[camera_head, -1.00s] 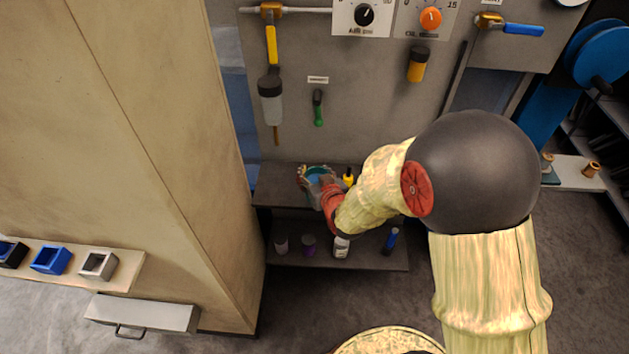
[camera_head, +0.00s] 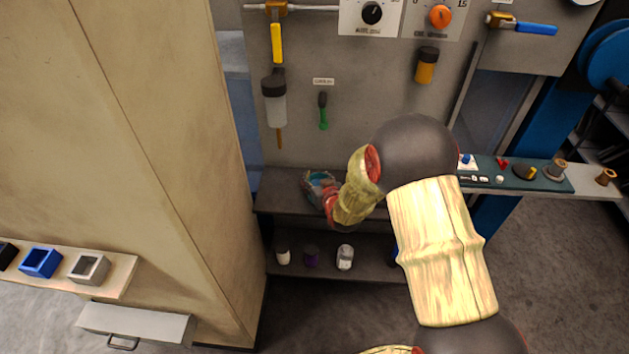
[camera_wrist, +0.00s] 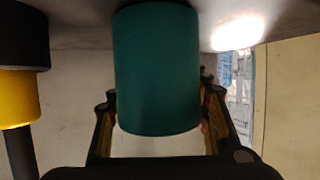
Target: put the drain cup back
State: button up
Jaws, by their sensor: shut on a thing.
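The drain cup is a teal cylinder (camera_wrist: 157,70) between the two fingers of my gripper (camera_wrist: 160,115) in the wrist view, and the gripper is shut on it. In the head view a bit of the teal cup (camera_head: 318,180) shows at my gripper (camera_head: 322,186), above or at the upper shelf under the panel; I cannot tell whether it touches the shelf. On the panel, a clear bowl with a dark top (camera_head: 274,100) hangs below a yellow-handled valve (camera_head: 277,42). A thin brown stem (camera_head: 279,138) points down from this bowl.
A green-handled tool (camera_head: 323,112) hangs on the panel right of the bowl. A yellow and black unit (camera_head: 426,66) is further right. Several small bottles, one white (camera_head: 345,257), stand on the lower shelf (camera_head: 375,266). A tall beige cabinet (camera_head: 150,130) stands close on the left.

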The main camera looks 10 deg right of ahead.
jog(key=shift+f, duration=0.15)
jog(key=o, duration=1.4)
jog(key=shift+o, duration=0.2)
